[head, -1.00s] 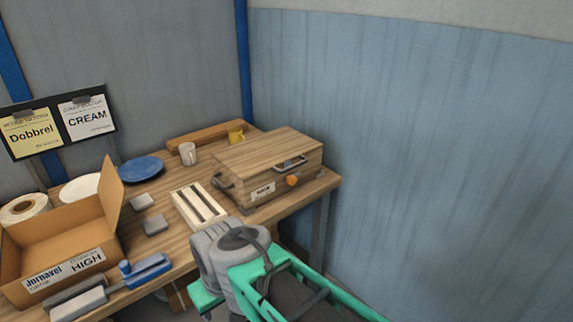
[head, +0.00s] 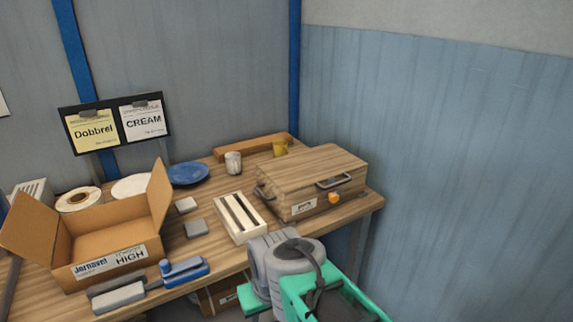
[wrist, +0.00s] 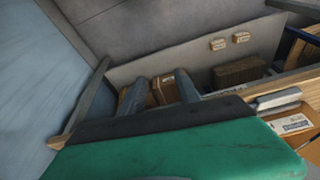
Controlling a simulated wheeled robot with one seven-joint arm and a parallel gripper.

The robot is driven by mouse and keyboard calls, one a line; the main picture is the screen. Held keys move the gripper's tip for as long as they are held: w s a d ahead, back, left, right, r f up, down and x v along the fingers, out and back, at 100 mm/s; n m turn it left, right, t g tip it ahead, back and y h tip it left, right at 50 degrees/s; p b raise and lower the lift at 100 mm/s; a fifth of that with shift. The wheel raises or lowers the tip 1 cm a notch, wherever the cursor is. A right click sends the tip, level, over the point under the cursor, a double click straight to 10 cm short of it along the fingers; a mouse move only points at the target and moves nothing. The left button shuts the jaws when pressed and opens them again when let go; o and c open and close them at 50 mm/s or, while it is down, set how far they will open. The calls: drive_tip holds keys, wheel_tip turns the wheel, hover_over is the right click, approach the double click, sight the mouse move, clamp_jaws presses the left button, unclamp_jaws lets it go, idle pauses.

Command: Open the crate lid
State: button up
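A wooden crate (head: 318,205) stands at the right end of the workbench in the head view. Its flat wooden lid (head: 310,166) lies shut on top. A dark metal handle (head: 333,181) is at the front edge, with an orange knob (head: 334,198) below it and a white label (head: 304,206) to its left. My gripper (wrist: 160,80) shows in the wrist view as two grey fingers spread apart with nothing between them. It points at the area below the bench, away from the crate. The head view shows my arm in front of the bench, but not the fingertips.
A blue wall (head: 470,150) is close on the right.

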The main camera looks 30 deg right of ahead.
drive_tip(key=s+d+f+m+g, duration=0.1)
drive_tip(key=s+d+f+m, duration=0.1)
drive_tip(key=d+f, duration=0.2)
drive_tip(key=s+d+f+m+g+y+b, duration=0.1)
drive_tip(key=s+d+f+m, duration=0.2)
drive_tip(key=d+f, duration=0.2)
drive_tip(key=s+d+f+m+g, duration=0.2)
drive_tip(key=s+d+f, duration=0.1)
drive_tip(key=d, duration=0.4)
drive_tip(key=shift+s+d+f+m+y, duration=0.1)
drive_tip(key=shift+d+f+m+y, duration=0.1)
drive_tip(key=shift+f, duration=0.2)
drive_tip(key=shift+d+f+m+y, duration=0.15)
drive_tip(key=shift+f+m+y, duration=0.05)
drive_tip(key=shift+f, duration=0.2)
drive_tip(key=shift+c, duration=0.5)
drive_tip(key=m+t+h, duration=0.1)
drive_tip(key=m+t, duration=0.8)
drive_tip(key=t, duration=0.7)
approach(339, 184)
drive_tip(key=x, duration=1)
drive_tip(key=shift+w+f, duration=0.15)
drive_tip(key=shift+w, duration=0.25)
drive_tip(key=shift+c, duration=0.5)
